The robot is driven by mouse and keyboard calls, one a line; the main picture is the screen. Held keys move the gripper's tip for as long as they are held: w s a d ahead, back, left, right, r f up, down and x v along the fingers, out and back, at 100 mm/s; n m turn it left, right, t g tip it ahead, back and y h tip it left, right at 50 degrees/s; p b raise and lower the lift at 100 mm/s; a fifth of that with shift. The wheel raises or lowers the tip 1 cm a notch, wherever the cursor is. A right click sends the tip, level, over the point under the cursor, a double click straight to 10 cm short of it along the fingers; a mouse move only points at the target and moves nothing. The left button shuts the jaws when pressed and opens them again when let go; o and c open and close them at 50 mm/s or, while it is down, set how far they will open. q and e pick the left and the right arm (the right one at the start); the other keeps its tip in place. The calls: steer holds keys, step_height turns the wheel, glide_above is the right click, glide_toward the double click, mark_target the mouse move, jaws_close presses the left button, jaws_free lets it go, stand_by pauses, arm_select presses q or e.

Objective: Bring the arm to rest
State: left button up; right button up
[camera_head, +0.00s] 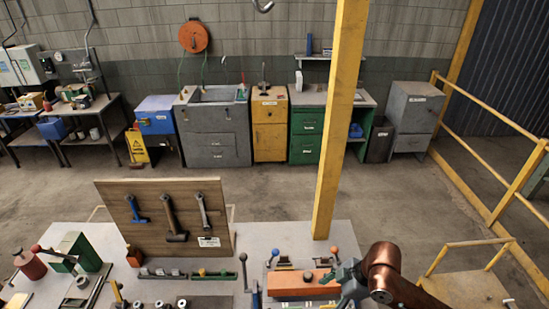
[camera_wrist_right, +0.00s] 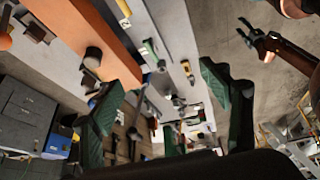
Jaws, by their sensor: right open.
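My right arm comes in from the lower right in the head view, with its copper-brown wrist over the workbench's right edge. My right gripper (camera_head: 340,279) is green and close to the right end of an orange block (camera_head: 288,286) with a dark knob on top. In the right wrist view its two green fingers (camera_wrist_right: 165,88) are spread apart with nothing between them. The orange block (camera_wrist_right: 112,52) runs across the upper left there, outside the fingers. A copper-brown arm with a small two-pronged end (camera_wrist_right: 252,34) shows at the upper right; it looks like my left arm. The left arm is not in the head view.
The grey workbench (camera_head: 275,232) carries a wooden tool board (camera_head: 150,220), a green vise-like tool (camera_head: 80,250) and small levers. A yellow post (camera_head: 340,110) rises behind the block. A yellow railing (camera_head: 490,115) stands at right. Open floor lies beyond the bench.

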steer(key=s+d+f+m+t, duration=0.2)
steer(key=d+f+m, duration=0.15)
steer(key=f, duration=0.25)
steer(key=s+d+f+m+t, duration=0.1)
steer(key=s+d+f+m, duration=0.1)
steer(key=f+m, duration=0.3)
steer(key=s+d+f+m+h, duration=0.3)
steer(key=s+d+m, duration=0.1)
steer(key=s+d, duration=0.35)
steer(key=s+d+f+m+h, duration=0.3)
steer(key=s+d+f+m, duration=0.1)
steer(key=s+d, duration=0.35)
step_height(320, 180, down, 40)
steer(key=s+a+g+b, duration=0.1)
steer(key=a+g+b, duration=0.1)
steer(key=b, duration=0.9)
arm_select(q)
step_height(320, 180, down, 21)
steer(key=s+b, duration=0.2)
steer(key=b, duration=0.8)
arm_select(e)
steer(key=s+f, duration=0.9)
steer(key=f, duration=0.5)
steer(key=s+f+n+g, duration=0.1)
steer(key=s+f, duration=0.9)
steer(key=f, duration=0.4)
steer(key=shift+s+f+y, duration=0.15)
steer(key=shift+s+y, duration=0.05)
steer(key=shift+y, duration=0.1)
